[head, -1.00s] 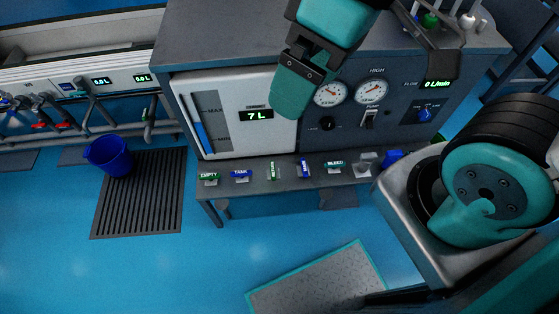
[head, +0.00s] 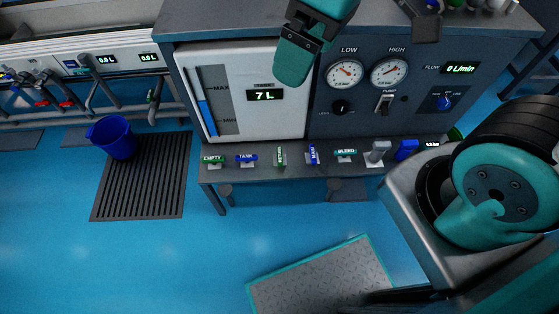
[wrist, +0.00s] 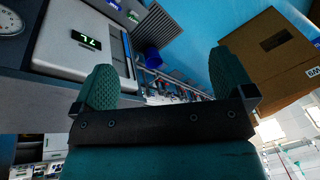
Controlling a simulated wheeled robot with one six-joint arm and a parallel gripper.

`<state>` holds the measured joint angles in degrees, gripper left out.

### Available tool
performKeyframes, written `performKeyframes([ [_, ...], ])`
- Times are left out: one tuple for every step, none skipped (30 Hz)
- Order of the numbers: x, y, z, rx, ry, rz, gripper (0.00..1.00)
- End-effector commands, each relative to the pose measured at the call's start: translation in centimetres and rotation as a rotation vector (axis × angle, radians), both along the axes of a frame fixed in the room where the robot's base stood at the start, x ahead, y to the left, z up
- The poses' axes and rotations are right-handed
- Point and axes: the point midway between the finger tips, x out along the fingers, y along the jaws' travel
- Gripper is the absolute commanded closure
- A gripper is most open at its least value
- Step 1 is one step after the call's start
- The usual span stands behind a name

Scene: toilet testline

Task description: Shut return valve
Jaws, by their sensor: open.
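A row of small valve handles stands on the shelf (head: 265,173) below the grey console, in the head view. Green EMPTY (head: 213,159), blue TANK (head: 247,158) and green BLEED (head: 345,152) lie crosswise. A green handle (head: 280,155) and a blue handle (head: 313,154) between them point lengthwise; their labels are too small to read surely. I cannot make out which handle is the return valve. My gripper (head: 294,60) hangs in front of the console, above the row and apart from it. In the wrist view its teal fingers (wrist: 166,72) are spread with nothing held between them.
A white tank panel (head: 240,105) reads 7 L. Two gauges and a pump switch (head: 384,102) sit right of it; flow reads 0 L/min. A blue bucket (head: 113,138) stands on a floor grating. A cardboard box (wrist: 270,60) shows in the wrist view.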

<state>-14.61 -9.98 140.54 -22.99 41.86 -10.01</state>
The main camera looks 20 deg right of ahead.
Motion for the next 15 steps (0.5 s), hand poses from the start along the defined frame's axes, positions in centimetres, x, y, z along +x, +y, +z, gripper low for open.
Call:
performKeyframes([
  [1.5, -0.1, -4.7, -0.019, -0.005, 0.025, 0.00],
  [2.4, -0.2, -6.1, -0.030, -0.012, 0.044, 0.00],
  [3.6, -0.4, -8.0, -0.045, -0.021, 0.069, 0.00],
  [4.5, -0.5, -9.4, -0.058, -0.027, 0.088, 0.00],
  [5.3, -0.6, -10.9, -0.068, -0.032, 0.109, 0.00],
  [6.5, -0.8, -12.8, -0.085, -0.040, 0.133, 0.00],
  [7.3, -0.9, -14.3, -0.096, -0.045, 0.154, 0.00],
  [8.2, -1.1, -15.8, -0.108, -0.049, 0.173, 0.00],
  [9.3, -1.3, -17.8, -0.124, -0.054, 0.200, 0.00],
  [10.1, -1.5, -19.3, -0.136, -0.059, 0.219, 0.00],
  [10.9, -1.6, -20.9, -0.147, -0.061, 0.240, 0.00],
  [12.0, -1.8, -23.0, -0.163, -0.065, 0.267, 0.00],
  [12.7, -2.0, -24.6, -0.175, -0.067, 0.288, 0.00],
  [13.5, -2.2, -26.2, -0.187, -0.069, 0.308, 0.00],
  [14.5, -2.4, -28.4, -0.203, -0.071, 0.335, 0.00],
])
